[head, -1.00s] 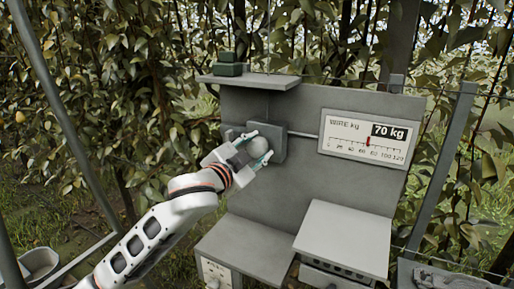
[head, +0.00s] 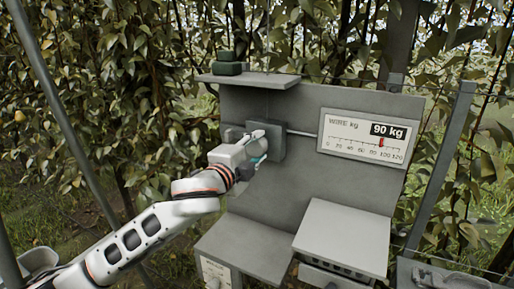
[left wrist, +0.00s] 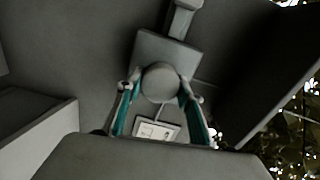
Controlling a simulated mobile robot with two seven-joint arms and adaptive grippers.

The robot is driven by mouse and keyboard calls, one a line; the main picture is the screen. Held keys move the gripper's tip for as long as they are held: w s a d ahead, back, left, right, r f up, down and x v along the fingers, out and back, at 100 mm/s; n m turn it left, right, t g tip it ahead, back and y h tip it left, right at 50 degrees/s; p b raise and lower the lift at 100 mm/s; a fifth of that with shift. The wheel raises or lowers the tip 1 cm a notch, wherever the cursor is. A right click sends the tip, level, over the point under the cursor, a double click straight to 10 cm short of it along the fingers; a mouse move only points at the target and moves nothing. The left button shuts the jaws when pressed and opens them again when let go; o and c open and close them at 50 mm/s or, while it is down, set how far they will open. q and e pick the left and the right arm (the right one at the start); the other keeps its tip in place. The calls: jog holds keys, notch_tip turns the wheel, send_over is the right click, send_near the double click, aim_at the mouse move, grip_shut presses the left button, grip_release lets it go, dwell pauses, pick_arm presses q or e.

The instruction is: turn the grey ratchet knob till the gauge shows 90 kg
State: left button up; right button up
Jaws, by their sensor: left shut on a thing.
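The gauge (head: 363,138) is a white panel on the upright grey board, marked WIRE kg. Its black readout shows 90 kg, and its red marker stands a little past 80 on the scale. The round grey ratchet knob (left wrist: 160,82) sits on a square grey block (head: 268,140) on the board. My left gripper (head: 258,147) is at the block and shut on the knob, with a teal-lined finger on each side of it in the left wrist view (left wrist: 161,100). In the head view the gripper mostly hides the knob. My right gripper is not in view.
A shelf (head: 247,81) with a dark green object (head: 229,64) juts out above the knob. Below are a grey bench (head: 250,248) and a light grey box (head: 343,237). Posts and leafy branches stand around the board.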

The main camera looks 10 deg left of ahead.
pick_arm(q)
jog(key=shift+f, duration=0.1)
dwell(0.4)
jog(key=o, duration=1.1)
jog(key=v, duration=1.2)
